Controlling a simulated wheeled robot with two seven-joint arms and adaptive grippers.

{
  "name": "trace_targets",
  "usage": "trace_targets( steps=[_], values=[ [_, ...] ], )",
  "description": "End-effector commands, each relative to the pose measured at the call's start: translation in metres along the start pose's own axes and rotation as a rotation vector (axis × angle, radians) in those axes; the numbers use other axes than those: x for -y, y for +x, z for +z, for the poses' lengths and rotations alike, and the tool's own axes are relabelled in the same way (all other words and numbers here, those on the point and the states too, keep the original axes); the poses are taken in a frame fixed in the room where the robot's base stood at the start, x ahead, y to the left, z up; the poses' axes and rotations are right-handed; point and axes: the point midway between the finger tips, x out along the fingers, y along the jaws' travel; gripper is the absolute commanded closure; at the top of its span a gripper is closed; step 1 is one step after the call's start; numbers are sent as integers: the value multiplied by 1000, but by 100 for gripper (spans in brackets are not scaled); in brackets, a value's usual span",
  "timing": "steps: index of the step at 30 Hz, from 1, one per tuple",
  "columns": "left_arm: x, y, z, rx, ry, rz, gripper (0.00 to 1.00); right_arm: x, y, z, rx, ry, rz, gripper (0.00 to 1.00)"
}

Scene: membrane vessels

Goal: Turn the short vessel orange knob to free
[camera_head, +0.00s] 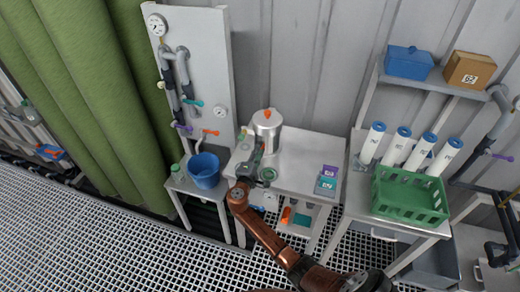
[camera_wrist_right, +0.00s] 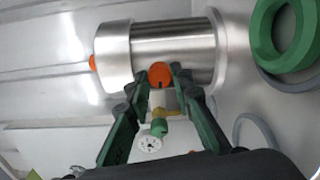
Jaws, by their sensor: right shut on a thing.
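The short vessel (camera_head: 267,133) is a shiny metal cylinder standing on the grey table, with a small orange part on its lid (camera_head: 267,114). In the right wrist view the vessel (camera_wrist_right: 172,42) lies sideways across the picture. A round orange knob (camera_wrist_right: 160,73) shows on its side. My right gripper (camera_wrist_right: 160,80) has its green fingertips on either side of this knob and is shut on it. In the head view the right gripper (camera_head: 260,155) is in front of the vessel and hides the knob. My left gripper is not in view.
Purple and teal boxes (camera_head: 327,180) lie on the table right of the vessel. A blue bucket (camera_head: 204,169) stands left, below a pipe panel (camera_head: 196,60). A green crate (camera_head: 408,197) and several white filter cartridges (camera_head: 396,146) stand on the right table.

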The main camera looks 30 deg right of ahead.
Motion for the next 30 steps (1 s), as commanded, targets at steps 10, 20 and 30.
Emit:
trace_targets(
  steps=[10,20,30],
  values=[
    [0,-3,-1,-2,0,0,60,1,-1,-1,-2,-40,-1,100],
    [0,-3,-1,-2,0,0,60,2,-1,-1,-2,-39,-1,75],
    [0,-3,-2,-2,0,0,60,1,0,0,-1,-37,0,61]
  ],
)
